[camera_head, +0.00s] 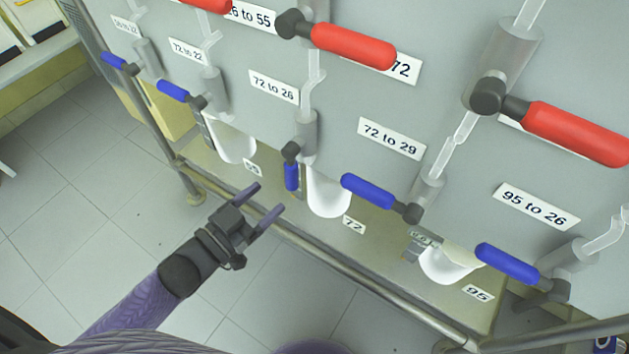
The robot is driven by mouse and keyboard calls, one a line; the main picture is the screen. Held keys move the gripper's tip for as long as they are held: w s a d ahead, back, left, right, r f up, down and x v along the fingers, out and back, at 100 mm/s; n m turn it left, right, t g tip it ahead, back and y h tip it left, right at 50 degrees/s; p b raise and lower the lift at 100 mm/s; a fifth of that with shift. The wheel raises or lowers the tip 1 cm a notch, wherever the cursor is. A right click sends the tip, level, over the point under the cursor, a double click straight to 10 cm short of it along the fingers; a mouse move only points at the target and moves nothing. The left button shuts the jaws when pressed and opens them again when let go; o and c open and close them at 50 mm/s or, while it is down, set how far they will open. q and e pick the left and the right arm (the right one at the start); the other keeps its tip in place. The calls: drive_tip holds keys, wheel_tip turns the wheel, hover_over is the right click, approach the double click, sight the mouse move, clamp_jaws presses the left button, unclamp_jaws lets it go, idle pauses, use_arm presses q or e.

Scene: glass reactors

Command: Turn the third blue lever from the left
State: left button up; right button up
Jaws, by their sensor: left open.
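A row of blue levers runs along the grey panel. The first (114,60) and second (173,90) from the left stick out toward the left. The third blue lever (291,177) hangs straight down from its grey valve, below the label "72 to 26" (274,86). The fourth (367,190) and fifth (507,262) also point left. My left gripper (269,198) is open and empty, its two fingers pointing toward the panel. In the picture it is just left of and below the third lever, apart from it. My right gripper is not in view.
Red levers (353,46) sit higher on the panel, one more (580,131) at the right. White cups (329,194) stand under the valves on a ledge. A metal rail (320,254) runs in front of the ledge. Tiled floor (60,210) is open at the left.

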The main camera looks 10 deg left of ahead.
sight(286, 181)
use_arm(q)
drive_tip(key=b+x, duration=0.1)
drive_tip(key=x, duration=0.5)
drive_tip(key=shift+w+d+f+b, duration=0.1)
drive_tip(key=shift+w+f+b, duration=0.05)
drive_tip(key=shift+w+b, duration=0.25)
drive_tip(key=shift+w+d, duration=0.2)
drive_tip(key=shift+w, duration=0.15)
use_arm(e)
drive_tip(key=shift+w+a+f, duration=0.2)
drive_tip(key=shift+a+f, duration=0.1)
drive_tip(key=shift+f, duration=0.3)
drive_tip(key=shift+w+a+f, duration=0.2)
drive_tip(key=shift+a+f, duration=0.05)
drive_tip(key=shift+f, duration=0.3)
use_arm(q)
drive_tip(key=c, duration=0.9)
clamp_jaws()
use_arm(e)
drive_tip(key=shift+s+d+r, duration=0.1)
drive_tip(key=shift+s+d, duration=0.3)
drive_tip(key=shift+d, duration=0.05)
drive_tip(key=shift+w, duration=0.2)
